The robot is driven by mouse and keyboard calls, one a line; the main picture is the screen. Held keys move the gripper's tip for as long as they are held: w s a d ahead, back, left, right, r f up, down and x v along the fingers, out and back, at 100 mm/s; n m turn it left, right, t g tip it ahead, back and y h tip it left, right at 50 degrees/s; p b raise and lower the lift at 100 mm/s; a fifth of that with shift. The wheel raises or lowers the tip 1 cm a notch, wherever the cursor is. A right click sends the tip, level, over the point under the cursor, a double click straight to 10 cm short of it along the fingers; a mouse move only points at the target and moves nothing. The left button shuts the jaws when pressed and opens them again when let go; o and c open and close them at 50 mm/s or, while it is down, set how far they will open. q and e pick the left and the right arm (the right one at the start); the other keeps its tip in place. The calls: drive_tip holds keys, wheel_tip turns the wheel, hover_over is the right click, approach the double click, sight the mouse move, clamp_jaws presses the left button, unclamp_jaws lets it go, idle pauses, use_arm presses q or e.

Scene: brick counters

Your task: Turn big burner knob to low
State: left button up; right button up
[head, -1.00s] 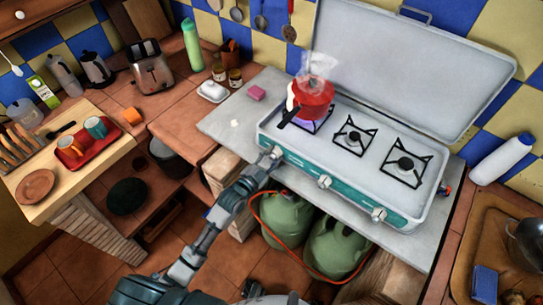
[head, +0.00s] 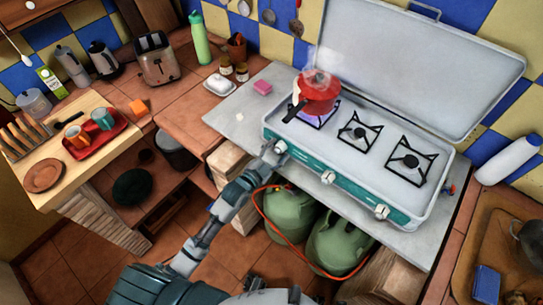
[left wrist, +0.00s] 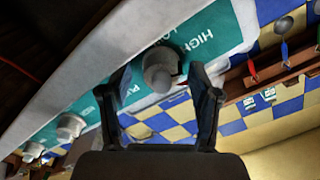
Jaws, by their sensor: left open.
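The camping stove (head: 343,178) has a teal front panel with three pale knobs. The leftmost knob (head: 280,147) is below the burner with a red pot (head: 318,93); a violet flame shows under the pot. My left gripper (head: 271,156) is at this knob. White lettering including "HIGH" shows beside the knob. My right gripper is not in view.
The raised stove lid (head: 425,65) stands behind the burners. Green gas bottles (head: 338,243) with an orange hose (head: 277,235) sit below the counter.

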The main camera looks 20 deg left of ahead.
use_arm(q)
drive_tip(key=v, duration=1.1)
drive_tip(key=shift+s, duration=0.35)
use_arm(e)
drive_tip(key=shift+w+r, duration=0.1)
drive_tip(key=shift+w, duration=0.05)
use_arm(q)
drive_tip(key=shift+a, duration=0.1)
drive_tip(key=s+a+m+p, duration=0.1)
drive_tip(key=s+m+p, duration=0.2)
drive_tip(key=m, duration=0.9)
drive_tip(key=s+a+m+p, duration=0.1)
drive_tip(key=s+m+p, duration=0.15)
drive_tip(key=m, duration=0.95)
drive_tip(key=p+x, duration=0.4)
drive_tip(key=x, duration=1.1)
drive_tip(key=shift+w, duration=0.4)
drive_tip(key=shift+x, duration=0.8)
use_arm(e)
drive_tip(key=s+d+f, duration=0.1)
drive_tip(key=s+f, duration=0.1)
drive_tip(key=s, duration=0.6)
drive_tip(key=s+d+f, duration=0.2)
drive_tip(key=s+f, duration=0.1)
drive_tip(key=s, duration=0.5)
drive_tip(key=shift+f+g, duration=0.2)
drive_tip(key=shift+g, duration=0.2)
